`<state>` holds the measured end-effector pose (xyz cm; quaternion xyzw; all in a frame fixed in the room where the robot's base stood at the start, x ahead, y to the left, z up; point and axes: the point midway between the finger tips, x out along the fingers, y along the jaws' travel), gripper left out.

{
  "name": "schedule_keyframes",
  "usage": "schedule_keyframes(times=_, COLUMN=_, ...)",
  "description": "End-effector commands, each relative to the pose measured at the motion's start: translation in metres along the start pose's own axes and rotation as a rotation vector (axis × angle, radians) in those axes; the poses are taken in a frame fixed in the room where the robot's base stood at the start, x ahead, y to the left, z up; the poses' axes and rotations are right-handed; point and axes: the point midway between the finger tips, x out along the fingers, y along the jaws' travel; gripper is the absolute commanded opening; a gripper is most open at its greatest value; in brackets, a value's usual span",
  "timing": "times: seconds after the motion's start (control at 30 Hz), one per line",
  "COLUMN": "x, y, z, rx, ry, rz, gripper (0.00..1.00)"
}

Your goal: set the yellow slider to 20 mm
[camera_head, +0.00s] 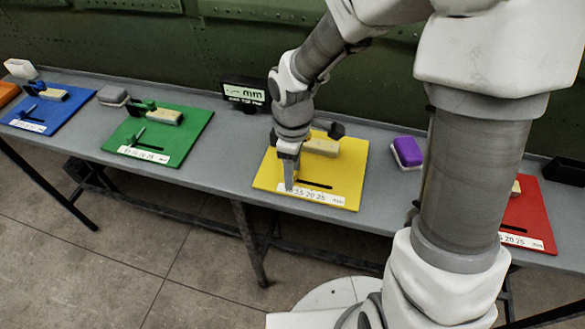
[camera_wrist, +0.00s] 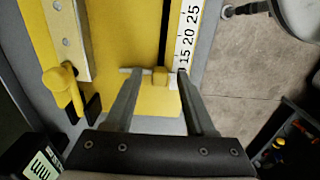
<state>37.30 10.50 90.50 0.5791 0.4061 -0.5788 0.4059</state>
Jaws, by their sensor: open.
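The yellow board (camera_head: 350,190) lies on the bench in the head view, with a slot and a white scale strip (camera_head: 325,196) along its front edge. In the wrist view the scale (camera_wrist: 188,35) reads 15, 20, 25, with 25 farthest from my gripper. The small yellow slider (camera_wrist: 160,78) sits at the near end of the dark slot (camera_wrist: 165,30), just below the 15 mark; its exact reading is unclear. My gripper (camera_wrist: 157,76) is open, its fingertips on either side of the slider; contact cannot be told. In the head view my gripper (camera_head: 289,183) hides the slider and the scale's left end.
Green (camera_head: 185,140), blue (camera_head: 60,112) and red (camera_head: 530,215) boards and a purple block (camera_head: 407,152) share the bench.

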Motion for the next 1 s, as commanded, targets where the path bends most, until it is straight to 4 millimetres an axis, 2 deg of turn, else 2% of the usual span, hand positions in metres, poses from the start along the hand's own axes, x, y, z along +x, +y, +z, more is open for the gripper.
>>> schedule_keyframes(times=0.13, x=-0.0003, y=-0.0001, z=0.0, rx=0.0, ry=0.0, rz=0.0, gripper=0.55)
schedule_keyframes(times=0.43, x=-0.0005, y=-0.0001, z=0.0, rx=0.0, ry=0.0, rz=0.0, gripper=0.01)
schedule_keyframes(times=1.0, x=-0.0007, y=-0.0003, z=0.0, rx=0.0, ry=0.0, rz=-0.001, gripper=0.0)
